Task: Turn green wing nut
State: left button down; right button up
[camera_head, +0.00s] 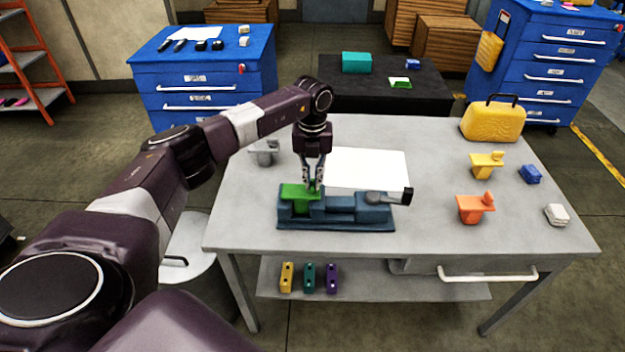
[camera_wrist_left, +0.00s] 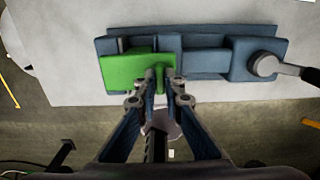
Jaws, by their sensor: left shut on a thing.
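The green wing nut piece (camera_head: 298,192) sits at the left end of the blue jig (camera_head: 338,224) on the grey table. My left gripper (camera_head: 312,187) comes down from above onto its right part and is shut on it. In the left wrist view, the green piece (camera_wrist_left: 128,73) shows as a flat block with a small upright part between the fingertips of my left gripper (camera_wrist_left: 163,85). The blue jig (camera_wrist_left: 205,62) lies beneath it, with a grey lever with a black handle (camera_wrist_left: 275,66) at its right end. My right gripper is not in view.
A white sheet (camera_head: 368,168) lies behind the jig. A grey fixture (camera_head: 264,152) stands at the back left. Orange (camera_head: 472,210) and yellow (camera_head: 485,167) fixtures, a blue block (camera_head: 530,174), a white block (camera_head: 557,215) and a yellow case (camera_head: 493,122) stand at the right. The front middle of the table is clear.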

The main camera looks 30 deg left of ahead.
aim_at(312, 182)
pick_arm(q)
jog(key=shift+w+r, duration=0.1)
jog(key=c, duration=2)
grip_release()
jog(key=shift+c, duration=0.2)
notch_tip(312, 182, up, 12)
